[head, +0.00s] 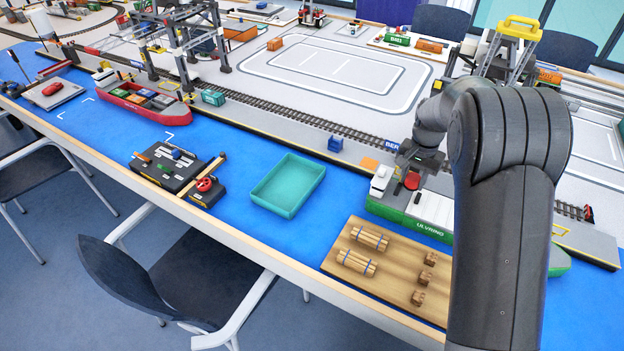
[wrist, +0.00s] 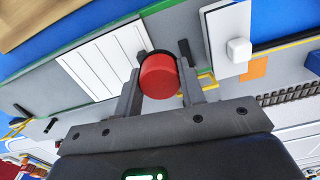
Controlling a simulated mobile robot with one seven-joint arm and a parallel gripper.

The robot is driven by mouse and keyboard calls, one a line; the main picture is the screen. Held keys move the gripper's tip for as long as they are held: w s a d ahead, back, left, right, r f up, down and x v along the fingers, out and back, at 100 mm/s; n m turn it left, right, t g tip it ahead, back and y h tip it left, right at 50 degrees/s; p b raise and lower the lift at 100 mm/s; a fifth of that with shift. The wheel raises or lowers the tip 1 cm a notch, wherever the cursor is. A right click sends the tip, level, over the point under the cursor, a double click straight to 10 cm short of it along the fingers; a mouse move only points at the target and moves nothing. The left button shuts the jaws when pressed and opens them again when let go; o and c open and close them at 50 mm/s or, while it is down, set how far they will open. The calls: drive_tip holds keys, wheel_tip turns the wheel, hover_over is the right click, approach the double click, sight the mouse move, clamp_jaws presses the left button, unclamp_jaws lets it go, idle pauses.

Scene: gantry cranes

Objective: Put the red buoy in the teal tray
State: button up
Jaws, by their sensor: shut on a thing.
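The red buoy (wrist: 159,76) is held between the two fingers of my gripper (wrist: 160,80) in the wrist view. In the head view the red buoy (head: 411,181) shows under my gripper (head: 408,170), over the deck of the green ship. I cannot tell whether it touches the deck. The teal tray (head: 263,204) lies on the blue surface left of the ship, and its inside looks empty. The tray is apart from the gripper.
The green and white ship (head: 428,226) lies below my gripper. A wooden board (head: 365,304) with timber bundles stands in front of it. A black control panel (head: 178,170) is left of the tray. Rail track and a blue box (head: 335,144) are behind.

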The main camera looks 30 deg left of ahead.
drive_tip(key=s+a+n, duration=0.2)
drive_tip(key=s+a, duration=0.3)
drive_tip(key=a, duration=0.7)
drive_tip(key=s+a+n, duration=0.2)
drive_tip(key=s+a, duration=0.4)
drive_tip(key=a, duration=0.6)
hover_over(280, 199)
drive_tip(key=f, duration=0.6)
drive_tip(key=shift+d+f, duration=0.1)
drive_tip(key=shift+d, duration=0.3)
drive_tip(key=shift+s+a+f, duration=0.15)
drive_tip(key=shift+a+f, duration=0.15)
drive_tip(key=shift+a, duration=0.1)
drive_tip(key=shift+f, duration=1.9)
drive_tip(key=shift+f, duration=0.15)
drive_tip(key=o, duration=1)
